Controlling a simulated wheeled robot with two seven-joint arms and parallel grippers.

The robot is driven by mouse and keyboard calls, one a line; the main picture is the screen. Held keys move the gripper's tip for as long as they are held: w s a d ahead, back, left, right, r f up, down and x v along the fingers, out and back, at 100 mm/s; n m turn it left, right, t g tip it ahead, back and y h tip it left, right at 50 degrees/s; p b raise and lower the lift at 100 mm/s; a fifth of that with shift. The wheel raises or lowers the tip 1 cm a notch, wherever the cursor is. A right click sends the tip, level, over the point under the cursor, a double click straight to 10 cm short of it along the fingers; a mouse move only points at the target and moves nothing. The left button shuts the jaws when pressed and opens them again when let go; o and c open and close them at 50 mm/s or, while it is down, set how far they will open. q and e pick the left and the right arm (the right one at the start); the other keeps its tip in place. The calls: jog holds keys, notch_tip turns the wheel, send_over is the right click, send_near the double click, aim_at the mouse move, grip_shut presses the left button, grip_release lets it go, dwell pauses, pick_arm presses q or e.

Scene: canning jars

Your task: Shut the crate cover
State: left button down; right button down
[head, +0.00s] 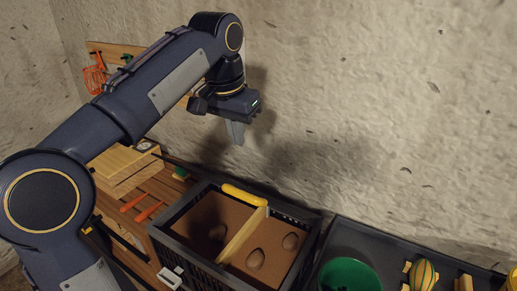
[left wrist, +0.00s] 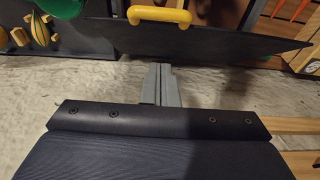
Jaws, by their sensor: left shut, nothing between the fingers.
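The black crate (head: 195,262) stands open at the bottom centre of the head view. Its brown inside and a pale wooden divider (head: 243,236) show. The crate cover (left wrist: 215,45) is a dark flat panel in the left wrist view. Its yellow handle (left wrist: 159,15) also shows in the head view (head: 243,195), at the crate's far side by the wall. The cover is raised there, seen nearly edge-on; its exact tilt is hard to tell. My left gripper (head: 235,132) is shut and empty, above and behind the handle, apart from it. Its fingers also show in the left wrist view (left wrist: 160,85).
Dark egg-like things (head: 255,258) lie in the crate. A dark tray (head: 390,242) with a green bowl (head: 349,275) and a striped yellow-green thing (head: 422,275) is at right. Orange-handled tools (head: 148,212) and wooden blocks lie left. The rough wall (head: 380,110) is close behind.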

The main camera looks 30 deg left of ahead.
pick_arm(q)
jog(key=x, duration=1)
jog(key=shift+w+r+b, duration=0.1)
jog(key=shift+w+b, duration=0.1)
jog(key=shift+b, duration=0.2)
jog(key=shift+s+f, duration=1)
jog(key=shift+f, duration=0.45)
jog(key=shift+s, duration=0.1)
